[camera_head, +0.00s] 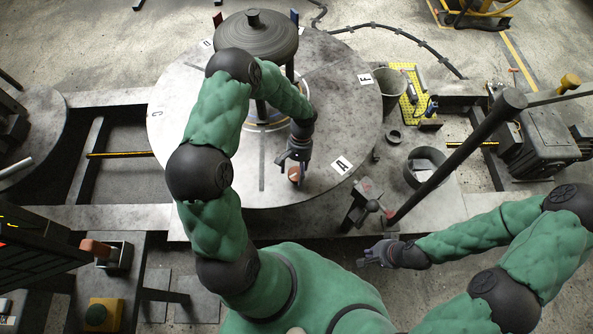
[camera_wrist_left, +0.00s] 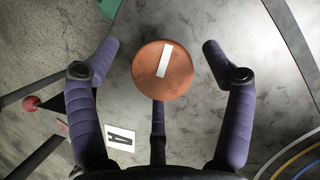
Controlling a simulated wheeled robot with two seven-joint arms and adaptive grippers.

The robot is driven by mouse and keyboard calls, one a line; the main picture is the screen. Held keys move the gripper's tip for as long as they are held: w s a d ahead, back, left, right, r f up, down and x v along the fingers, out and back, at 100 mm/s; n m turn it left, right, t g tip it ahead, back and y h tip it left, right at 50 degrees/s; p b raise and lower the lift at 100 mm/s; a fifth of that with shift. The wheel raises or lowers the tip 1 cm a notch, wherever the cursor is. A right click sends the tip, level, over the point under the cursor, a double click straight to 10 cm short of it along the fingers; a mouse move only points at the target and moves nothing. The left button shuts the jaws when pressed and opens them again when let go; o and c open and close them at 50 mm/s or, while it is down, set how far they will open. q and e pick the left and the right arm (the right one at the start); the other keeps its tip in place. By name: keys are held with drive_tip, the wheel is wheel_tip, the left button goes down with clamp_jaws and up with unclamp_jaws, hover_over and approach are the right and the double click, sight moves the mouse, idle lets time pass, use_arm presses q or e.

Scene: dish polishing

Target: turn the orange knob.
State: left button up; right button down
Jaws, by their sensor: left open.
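The orange knob (camera_wrist_left: 176,82) is a round, flat-topped disc with a short white stripe, on the grey round table (camera_head: 180,110) near its label A. It also shows, small, in the head view (camera_head: 294,174). My left gripper (camera_head: 293,163) is over it from the far side. In the left wrist view my open left gripper (camera_wrist_left: 159,46) has one purple finger on each side of the knob, with gaps on both sides. I cannot tell how high the fingertips are against it. My right gripper (camera_head: 366,257) is empty and apart from the table, with its fingers spread.
A dark ribbed lid-like disc (camera_head: 258,38) stands at the table's back. The label A (camera_head: 341,165) lies right of the knob. A small clamp-like device (camera_head: 362,203) and a slanted dark post (camera_head: 450,165) stand at right. Buckets (camera_head: 393,84) stand beyond the table's right edge.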

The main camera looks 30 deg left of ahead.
use_arm(q)
drive_tip(key=shift+w, duration=0.1)
drive_tip(key=v, duration=1.2)
